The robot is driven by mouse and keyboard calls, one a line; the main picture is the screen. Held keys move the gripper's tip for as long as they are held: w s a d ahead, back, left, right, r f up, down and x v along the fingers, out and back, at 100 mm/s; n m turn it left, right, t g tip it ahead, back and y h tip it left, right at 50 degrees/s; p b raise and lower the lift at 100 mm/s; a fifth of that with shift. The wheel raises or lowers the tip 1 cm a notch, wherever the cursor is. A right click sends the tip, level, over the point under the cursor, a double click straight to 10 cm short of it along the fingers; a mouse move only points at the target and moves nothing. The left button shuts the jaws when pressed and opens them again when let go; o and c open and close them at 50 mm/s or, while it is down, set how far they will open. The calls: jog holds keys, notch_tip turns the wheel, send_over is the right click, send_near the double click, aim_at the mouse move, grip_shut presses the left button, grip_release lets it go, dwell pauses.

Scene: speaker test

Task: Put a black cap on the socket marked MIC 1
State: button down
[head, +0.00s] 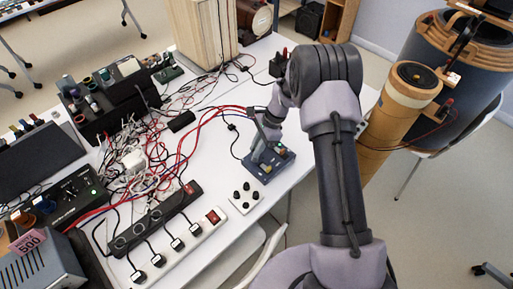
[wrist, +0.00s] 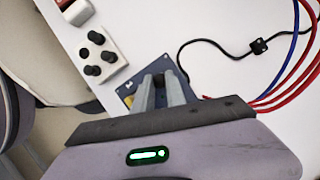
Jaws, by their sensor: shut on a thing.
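My gripper (head: 259,154) is low over a dark blue socket box (head: 283,162) on the white table. In the wrist view its two fingers (wrist: 158,82) point at the box's panel (wrist: 128,90) and are shut on a small dark thing, which looks like a black cap, mostly hidden between them. I cannot tell whether it touches a socket. The MIC 1 marking cannot be read, and the fingers hide part of the panel. A white holder (head: 237,204) with several black caps stands beside the box; it also shows in the wrist view (wrist: 117,50).
A tangle of red, blue and black cables (head: 150,160) covers the table's left part, and some run close to the box. The table's edge is near the holder. A large drum-like speaker (head: 460,60) stands at right.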

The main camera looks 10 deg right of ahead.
jog(key=shift+f+b, duration=0.55)
jog(key=shift+f, duration=0.2)
jog(key=c, duration=1.3)
grip_release()
jog(key=shift+r+p, duration=2.5)
jog(key=shift+r, duration=1.35)
jog(key=shift+f, duration=0.1)
